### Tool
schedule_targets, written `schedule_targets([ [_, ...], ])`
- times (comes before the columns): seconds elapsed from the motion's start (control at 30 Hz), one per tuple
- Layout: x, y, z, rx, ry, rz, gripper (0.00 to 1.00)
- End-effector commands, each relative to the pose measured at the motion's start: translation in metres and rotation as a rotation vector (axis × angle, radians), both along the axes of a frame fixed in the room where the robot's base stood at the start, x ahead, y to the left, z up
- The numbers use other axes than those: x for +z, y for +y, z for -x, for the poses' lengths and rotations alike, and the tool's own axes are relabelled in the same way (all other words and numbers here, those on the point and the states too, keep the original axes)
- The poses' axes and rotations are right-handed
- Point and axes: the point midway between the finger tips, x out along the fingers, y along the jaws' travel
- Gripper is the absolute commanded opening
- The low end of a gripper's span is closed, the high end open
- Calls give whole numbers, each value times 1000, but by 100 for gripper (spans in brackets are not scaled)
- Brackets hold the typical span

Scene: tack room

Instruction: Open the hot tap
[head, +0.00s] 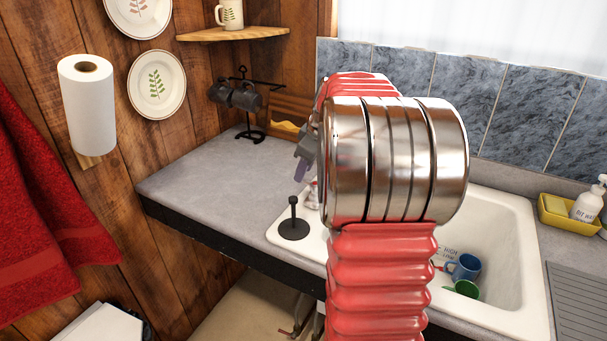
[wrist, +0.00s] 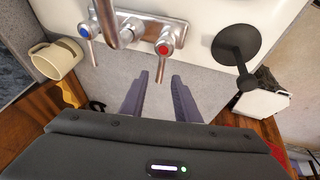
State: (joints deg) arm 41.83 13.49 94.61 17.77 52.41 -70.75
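The hot tap (wrist: 163,48) is a chrome lever tap with a red cap, at the right end of the mixer body in the wrist view. Its lever points down in the picture, toward my gripper. The cold tap (wrist: 83,32) with a blue cap is at the left end, and the spout (wrist: 107,20) stands between them. My gripper (wrist: 161,80) is open; its two dark fingers are apart, with the end of the hot tap's lever appearing between their tips. I cannot tell whether they touch it. In the head view my arm hides most of the taps and gripper.
A black plunger-like stopper (head: 294,220) stands on the sink rim left of my arm; it also shows in the wrist view (wrist: 237,45). The white sink (head: 510,226) holds a blue mug (head: 464,267) and a green item. The left counter (head: 215,180) is mostly clear.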

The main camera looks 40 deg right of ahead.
Motion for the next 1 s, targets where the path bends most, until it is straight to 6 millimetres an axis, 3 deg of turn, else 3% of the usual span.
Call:
schedule_targets([
  [0.2,-22,-1,-11,0,0,0,29],
  [0.57,-27,-2,-13,-1,-1,0,29],
  [1.0,-26,-2,-12,-1,-1,0,0],
])
